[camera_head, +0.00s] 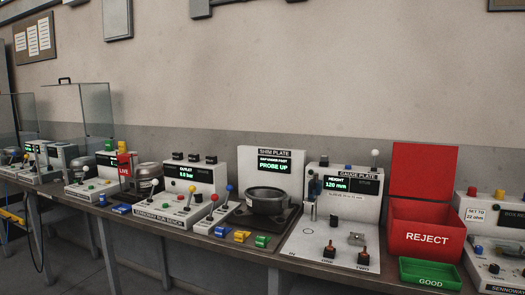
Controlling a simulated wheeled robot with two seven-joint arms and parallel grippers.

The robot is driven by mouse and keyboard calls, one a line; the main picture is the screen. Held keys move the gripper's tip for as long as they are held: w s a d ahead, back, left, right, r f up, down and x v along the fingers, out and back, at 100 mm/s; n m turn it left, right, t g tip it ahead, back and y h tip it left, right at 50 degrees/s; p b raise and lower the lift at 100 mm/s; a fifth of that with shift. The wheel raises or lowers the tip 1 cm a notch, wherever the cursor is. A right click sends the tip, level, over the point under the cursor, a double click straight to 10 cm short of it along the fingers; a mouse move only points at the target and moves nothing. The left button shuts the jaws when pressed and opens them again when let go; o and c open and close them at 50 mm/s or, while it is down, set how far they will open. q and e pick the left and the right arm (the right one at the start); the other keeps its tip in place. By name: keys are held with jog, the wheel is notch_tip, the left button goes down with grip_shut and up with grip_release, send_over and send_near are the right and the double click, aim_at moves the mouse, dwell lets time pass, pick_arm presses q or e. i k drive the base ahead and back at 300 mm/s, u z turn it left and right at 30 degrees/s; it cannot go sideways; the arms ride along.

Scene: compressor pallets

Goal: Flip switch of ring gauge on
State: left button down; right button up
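No label reading "ring gauge" is legible in the head view. A white station marked GAUGE PLATE (345,190) stands right of centre, with a lit display (337,183) reading HEIGHT 120 mm. On its flat front plate are two dark switches with orange parts, a left one (330,250) and a right one (363,257). Their positions are too small to tell. A small metal block (356,239) sits behind the right switch. Neither of my grippers is in view.
A SHIM PLATE station (272,160) with a dark round pot (267,200) stands to the left. A red REJECT bin (425,230) and green GOOD tray (430,274) stand to the right. Several coloured levers and small blocks crowd the bench; space above it is clear.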

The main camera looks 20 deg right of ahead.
aim_at(375, 153)
jog(key=u, duration=1.1)
jog(key=i, duration=1.8)
jog(key=z, duration=3.65)
